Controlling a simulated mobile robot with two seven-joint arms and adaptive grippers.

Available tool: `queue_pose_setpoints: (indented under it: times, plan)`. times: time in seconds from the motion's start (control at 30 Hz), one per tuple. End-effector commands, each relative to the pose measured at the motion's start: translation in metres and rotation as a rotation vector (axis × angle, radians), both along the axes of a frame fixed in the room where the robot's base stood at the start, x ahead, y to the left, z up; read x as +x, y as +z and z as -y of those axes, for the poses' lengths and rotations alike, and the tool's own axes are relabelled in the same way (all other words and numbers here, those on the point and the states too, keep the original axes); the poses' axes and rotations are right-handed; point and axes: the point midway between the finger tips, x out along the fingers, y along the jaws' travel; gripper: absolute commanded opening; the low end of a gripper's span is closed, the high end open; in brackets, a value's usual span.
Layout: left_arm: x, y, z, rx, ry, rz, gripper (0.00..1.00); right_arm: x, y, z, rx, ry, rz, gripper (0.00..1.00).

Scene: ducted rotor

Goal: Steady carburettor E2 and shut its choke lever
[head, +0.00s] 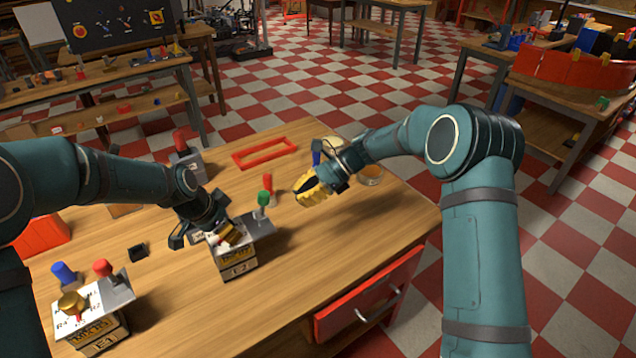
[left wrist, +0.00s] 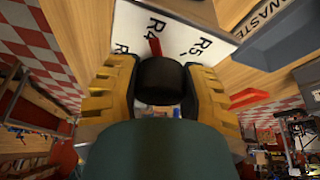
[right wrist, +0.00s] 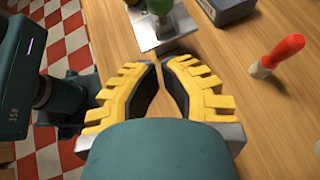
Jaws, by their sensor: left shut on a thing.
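Carburettor E2 (head: 238,265) is a boxy unit with a yellow label and white top, standing upright on the wooden bench. My left gripper (head: 229,236) is over its top. In the left wrist view its fingers are shut on a dark round knob (left wrist: 161,80) beside a red pointer and the marks R4 and R5. The green-tipped choke lever (head: 264,199) stands up from a metal plate at E2's right; its green tip shows in the right wrist view (right wrist: 176,18). My right gripper (head: 308,189) is empty, partly open with a narrow gap, right of the lever and apart from it.
Carburettor E1 (head: 98,330) stands at the front left with a brass knob and red-tipped lever. A red-handled tool (head: 268,183) is close behind the green lever. The bench's front right is clear.

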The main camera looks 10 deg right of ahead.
Motion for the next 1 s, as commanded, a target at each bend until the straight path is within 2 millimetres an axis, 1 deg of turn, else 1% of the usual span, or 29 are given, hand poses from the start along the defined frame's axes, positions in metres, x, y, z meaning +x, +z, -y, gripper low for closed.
queue_pose_setpoints:
  times: [0.03,0.07,0.2,0.33,0.5,0.83,1.0]
  plan:
    - [0.0,0.0,0.0,-0.001,0.0,0.001,0.0,-0.001,-0.005,-0.009,0.001,0.004,-0.001,0.0]
    - [0.0,0.0,0.0,-0.001,0.0,0.001,0.0,-0.001,-0.008,-0.014,0.0,0.003,-0.001,0.0]
    - [0.0,0.0,0.0,0.0,0.0,0.001,0.0,-0.002,-0.002,-0.034,-0.001,0.002,0.002,0.0]
    - [0.0,0.0,0.0,0.0,0.0,0.001,0.0,-0.002,0.001,-0.046,0.0,0.001,0.002,0.0]
    - [0.0,0.0,0.0,0.0,0.0,0.001,0.0,-0.002,0.002,-0.051,0.0,-0.001,0.002,0.0]
    - [0.0,0.0,0.0,0.0,0.0,0.001,0.0,-0.002,0.003,-0.052,-0.007,0.001,0.005,0.0]
    - [0.0,0.0,0.0,0.0,0.0,0.001,0.0,-0.005,0.01,-0.06,-0.118,0.006,0.04,0.0]
